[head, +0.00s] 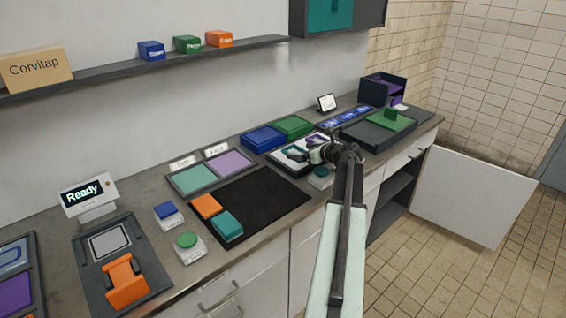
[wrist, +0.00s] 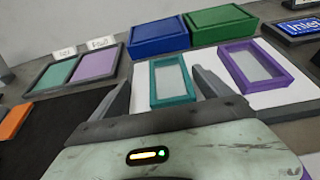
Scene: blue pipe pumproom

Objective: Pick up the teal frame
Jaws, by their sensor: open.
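The teal frame (wrist: 153,92) is a thin rectangular frame with a pale middle. In the wrist view it lies on a white surface (wrist: 216,102), between and ahead of my gripper's two fingers. My gripper (wrist: 163,90) is open, with one finger to the left of the frame and one to the right. Its fingers look empty. In the head view my gripper (head: 297,156) is over the white tray, and the teal frame (head: 290,149) is partly hidden by it. A purple frame (wrist: 252,66) lies to the right of the teal one.
A blue tray (wrist: 159,38) and a green tray (wrist: 222,22) stand just behind the frames. A black mat (head: 262,196) lies to the left, with an orange block (head: 206,205) and a teal block (head: 228,224) at its edge. A dark tray with a green plate (head: 391,121) is at the right.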

